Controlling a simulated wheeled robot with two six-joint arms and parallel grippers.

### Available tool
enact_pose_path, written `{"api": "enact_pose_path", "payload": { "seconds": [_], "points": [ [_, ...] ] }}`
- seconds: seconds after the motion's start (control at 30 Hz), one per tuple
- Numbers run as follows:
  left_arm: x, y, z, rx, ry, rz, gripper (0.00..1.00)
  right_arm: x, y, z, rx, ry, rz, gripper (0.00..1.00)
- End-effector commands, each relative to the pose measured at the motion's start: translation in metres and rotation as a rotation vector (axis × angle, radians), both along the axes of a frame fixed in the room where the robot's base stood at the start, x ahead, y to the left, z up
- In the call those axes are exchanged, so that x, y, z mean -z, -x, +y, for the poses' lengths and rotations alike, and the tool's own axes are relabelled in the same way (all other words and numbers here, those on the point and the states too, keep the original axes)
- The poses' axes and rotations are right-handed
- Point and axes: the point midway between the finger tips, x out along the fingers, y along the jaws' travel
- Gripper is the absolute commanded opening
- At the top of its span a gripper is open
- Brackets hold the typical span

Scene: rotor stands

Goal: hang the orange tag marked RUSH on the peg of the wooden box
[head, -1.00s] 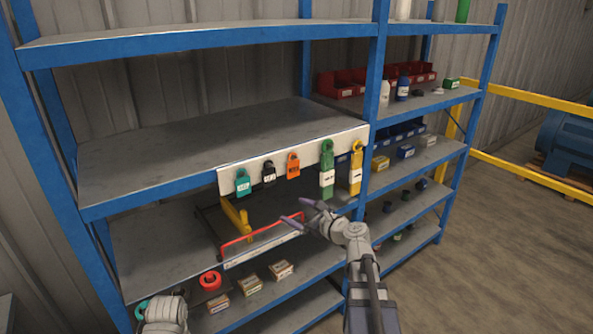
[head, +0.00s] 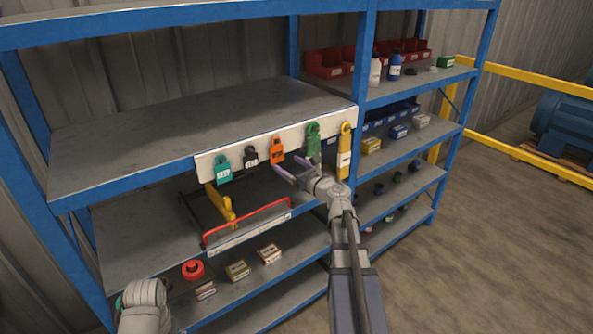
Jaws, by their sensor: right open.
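An orange tag (head: 277,150) hangs on the white rail (head: 205,166) along a shelf edge, between a black tag and a green one; its lettering is too small to read. My right gripper (head: 287,165) is open and empty, its purple fingers just below and to the right of the orange tag. I cannot tell whether they touch it. Several small tan boxes, including one (head: 238,270) in the middle, sit on a lower shelf; I cannot make out a peg or which is the wooden box. A grey part of my left arm shows at bottom left; its gripper is not visible.
A teal tag (head: 223,170), black tag (head: 250,156), green tag (head: 313,138) and yellow tag (head: 345,150) share the rail. Below are a red-edged frame (head: 248,223) and a red roll (head: 193,269). Blue posts bound the shelves. The upper shelf (head: 180,130) is bare.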

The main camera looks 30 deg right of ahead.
Motion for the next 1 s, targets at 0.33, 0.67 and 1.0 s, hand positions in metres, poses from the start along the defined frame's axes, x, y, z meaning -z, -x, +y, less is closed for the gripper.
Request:
{"api": "enact_pose_path", "payload": {
  "seconds": [0.33, 0.67, 1.0],
  "points": [
    [0.003, 0.0, 0.0, 0.0, 0.0, 0.0, 1.0, 0.003, -0.042, 0.002, 0.0, 0.0, 0.0, 0.9],
    [0.003, 0.0, 0.0, 0.0, 0.0, 0.0, 1.0, 0.003, -0.052, 0.004, 0.0, 0.0, 0.0, 0.9],
    [0.003, 0.0, 0.0, 0.0, 0.0, 0.0, 1.0, 0.003, -0.052, 0.004, 0.0, 0.0, 0.0, 0.75]
  ]
}}
